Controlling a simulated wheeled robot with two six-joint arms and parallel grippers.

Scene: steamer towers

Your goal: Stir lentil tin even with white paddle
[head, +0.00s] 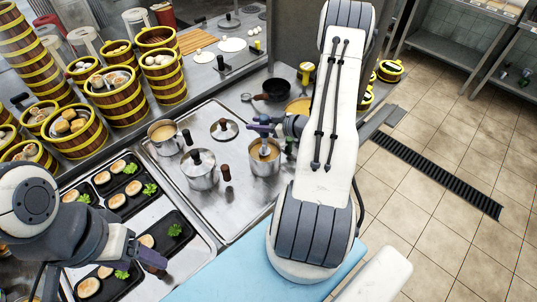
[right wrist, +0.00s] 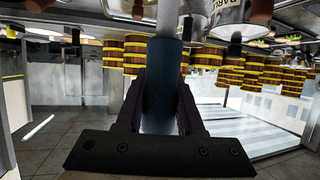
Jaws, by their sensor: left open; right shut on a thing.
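My right gripper (head: 264,128) is shut on the dark blue handle of the paddle (right wrist: 160,85). It stands over a steel pot (head: 264,168) with tan contents, and the paddle's pale lower part goes down into that pot. The paddle looks close to upright. I cannot read a label on this pot, so I cannot tell whether it is the lentil tin. Another open pot (head: 164,146) with similar tan contents stands to the left. My left gripper (head: 150,258) is open and empty, low at the left over the black trays.
A lidded pot (head: 199,175) stands between the open pots, and a loose lid (head: 224,130) lies behind. Black trays (head: 172,246) hold pale buns and greens. Steamer towers (head: 122,100) crowd the back left. A dark pan (head: 271,90) lies behind.

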